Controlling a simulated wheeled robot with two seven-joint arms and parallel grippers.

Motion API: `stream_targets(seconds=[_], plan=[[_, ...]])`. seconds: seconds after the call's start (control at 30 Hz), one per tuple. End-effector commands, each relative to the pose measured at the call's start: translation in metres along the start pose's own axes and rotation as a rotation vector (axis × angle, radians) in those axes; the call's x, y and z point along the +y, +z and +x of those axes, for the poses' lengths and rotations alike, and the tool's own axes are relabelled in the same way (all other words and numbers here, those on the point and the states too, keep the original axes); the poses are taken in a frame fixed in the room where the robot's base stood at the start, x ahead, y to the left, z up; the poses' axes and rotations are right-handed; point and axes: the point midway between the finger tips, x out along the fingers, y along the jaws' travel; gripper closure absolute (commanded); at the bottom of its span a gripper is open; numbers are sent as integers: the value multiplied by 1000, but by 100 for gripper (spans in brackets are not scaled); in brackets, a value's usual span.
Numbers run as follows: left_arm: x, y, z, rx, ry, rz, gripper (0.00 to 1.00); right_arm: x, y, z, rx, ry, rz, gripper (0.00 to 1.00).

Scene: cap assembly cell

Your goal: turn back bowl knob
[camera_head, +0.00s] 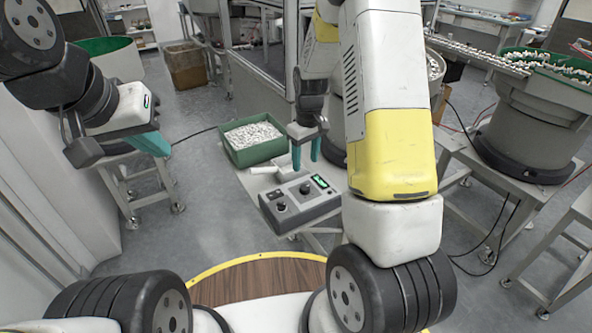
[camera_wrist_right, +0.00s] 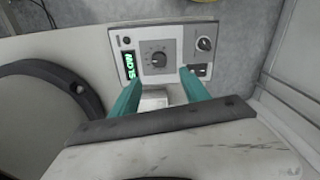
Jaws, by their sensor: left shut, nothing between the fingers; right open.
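A grey control box (camera_head: 300,203) stands on a small table near the middle of the head view. It has a lit green display (camera_wrist_right: 128,64), a larger black dial knob (camera_wrist_right: 158,60), a smaller black knob (camera_wrist_right: 204,44) and a black switch (camera_wrist_right: 199,70). The larger knob also shows in the head view (camera_head: 304,188). My right gripper (camera_head: 305,153) points down just above and behind the box, teal fingers apart and empty. In the right wrist view its fingertips (camera_wrist_right: 160,78) flank the area below the larger knob, not touching it. My left gripper (camera_head: 155,143) is shut and empty at the left, away from the box.
A green bin (camera_head: 232,153) of small white parts sits behind the box. A white block (camera_wrist_right: 153,98) lies beside the box, between the fingers in the wrist view. A feeder bowl (camera_head: 540,85) stands at right. Open floor lies between left arm and table.

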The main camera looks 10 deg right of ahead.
Motion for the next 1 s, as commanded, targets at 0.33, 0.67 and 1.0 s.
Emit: stream_targets(seconds=[0.33,0.67,1.0], plan=[[0,0,0,0,0,0,100,5,-2,47,-40,1,-36,46],[0,0,0,0,0,0,100,4,0,96,-39,1,-35,46],[0,0,0,0,0,0,100,5,0,105,-36,2,-34,46]])
